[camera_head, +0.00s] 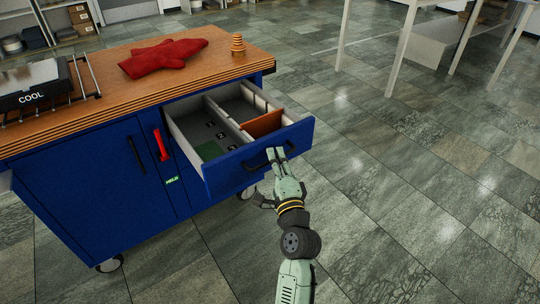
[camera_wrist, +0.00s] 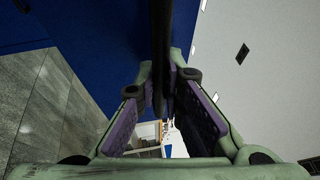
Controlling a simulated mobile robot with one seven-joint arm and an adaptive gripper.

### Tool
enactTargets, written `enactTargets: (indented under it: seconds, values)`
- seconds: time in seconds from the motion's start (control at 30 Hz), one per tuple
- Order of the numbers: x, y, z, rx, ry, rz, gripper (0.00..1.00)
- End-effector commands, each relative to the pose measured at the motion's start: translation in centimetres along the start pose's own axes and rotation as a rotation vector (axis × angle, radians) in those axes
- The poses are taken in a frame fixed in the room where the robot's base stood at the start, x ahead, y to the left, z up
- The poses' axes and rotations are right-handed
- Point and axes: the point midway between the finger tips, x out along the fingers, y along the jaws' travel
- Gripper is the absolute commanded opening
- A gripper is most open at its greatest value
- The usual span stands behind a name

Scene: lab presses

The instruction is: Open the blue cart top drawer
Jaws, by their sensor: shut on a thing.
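The blue cart (camera_head: 90,190) stands at the left with a wooden top. Its top drawer (camera_head: 232,178) is pulled well out, and its inside shows grey dividers, a green piece and an orange-brown panel. A black bar handle (camera_head: 252,166) sits on the blue drawer front. My gripper (camera_head: 280,158) is at the right part of this handle, its fingers shut on it. In the wrist view the dark handle (camera_wrist: 161,40) runs between the purple-padded fingers (camera_wrist: 165,108), with the blue drawer front (camera_wrist: 110,30) beyond.
Red mitts (camera_head: 163,57), a small orange cone-like stack (camera_head: 238,46) and a black rack marked COOL (camera_head: 40,92) are on the cart top. A red handle (camera_head: 161,145) is on the cart front. The tiled floor (camera_head: 420,170) at the right is clear.

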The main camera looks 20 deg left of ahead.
Motion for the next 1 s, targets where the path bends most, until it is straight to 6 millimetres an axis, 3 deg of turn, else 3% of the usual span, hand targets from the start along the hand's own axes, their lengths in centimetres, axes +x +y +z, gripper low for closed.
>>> enactTargets:
  seconds: [0.53,0.57,0.8,1.0]
  values:
    - [-0.8,-0.12,-0.33,0.002,-0.001,0.002,0.0]
    - [-0.8,-0.11,-0.32,0.002,-0.001,0.002,0.09]
    - [-0.79,-0.13,-0.33,0.001,0.0,0.001,0.25]
    - [-0.78,-0.15,-0.33,0.0,0.0,0.001,0.3]
